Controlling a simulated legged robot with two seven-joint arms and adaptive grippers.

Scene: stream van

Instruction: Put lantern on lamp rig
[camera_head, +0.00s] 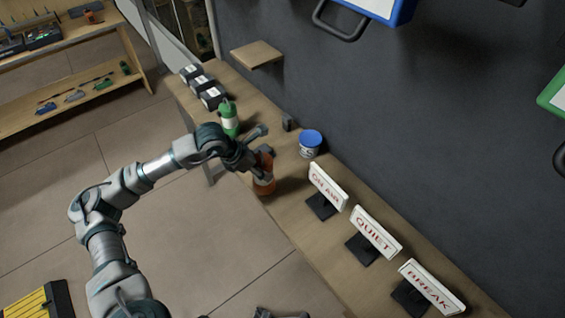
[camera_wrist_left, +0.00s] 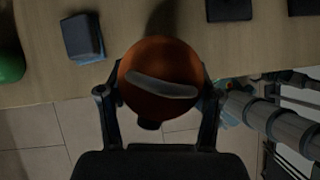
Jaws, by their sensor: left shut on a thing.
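The lantern (camera_head: 265,172) is an orange, rounded thing at the front edge of the long wooden counter, partly hidden by my left gripper (camera_head: 250,161). In the left wrist view the orange lantern (camera_wrist_left: 158,62) with a pale curved band sits between both fingers of my left gripper (camera_wrist_left: 160,92), which is shut on it. I cannot tell whether its base touches the counter. I cannot pick out the lamp rig for certain; a small wooden shelf (camera_head: 257,54) juts from the dark wall. A dark part at the bottom edge may be my right gripper (camera_head: 281,313).
On the counter (camera_head: 291,215) stand a green bottle (camera_head: 229,119), a blue-rimmed tub (camera_head: 310,143), a small dark block (camera_head: 289,124) and several dark boxes (camera_head: 211,93). Signs, including QUIET (camera_head: 375,232), line the right part. A wooden rack (camera_head: 70,91) stands at far left.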

